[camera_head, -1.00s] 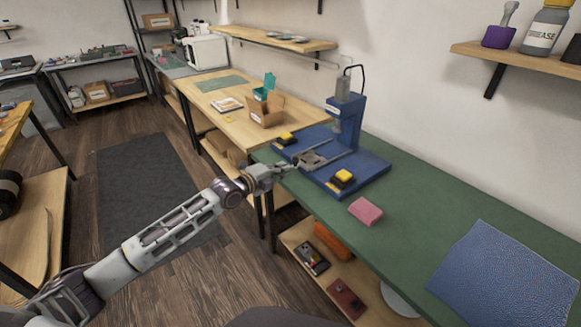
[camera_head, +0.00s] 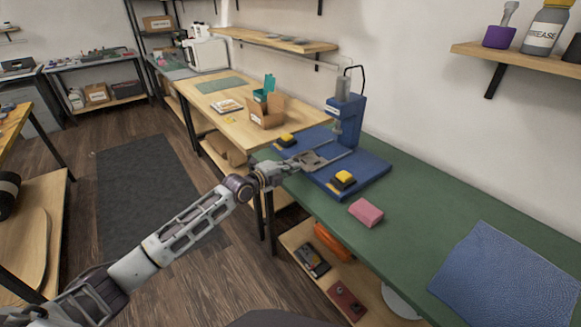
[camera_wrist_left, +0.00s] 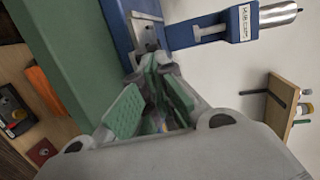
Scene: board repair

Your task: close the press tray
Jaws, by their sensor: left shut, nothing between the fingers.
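The blue press (camera_head: 344,122) stands on its blue base (camera_head: 368,178) on the green bench. Its grey metal tray (camera_head: 313,160) sits on rails at the front of the base, partly out from under the press head. In the left wrist view the tray (camera_wrist_left: 148,32) lies just beyond my fingertips. My left gripper (camera_head: 291,167) is shut and empty, its fingertips at the tray's front edge; they look to be touching or very close. Its green-padded fingers also show in the left wrist view (camera_wrist_left: 155,68). My right gripper is not in view.
A pink sponge (camera_head: 366,212) and a blue mat (camera_head: 508,278) lie on the green bench (camera_head: 420,220). A cardboard box (camera_head: 266,112) stands on the wooden table behind.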

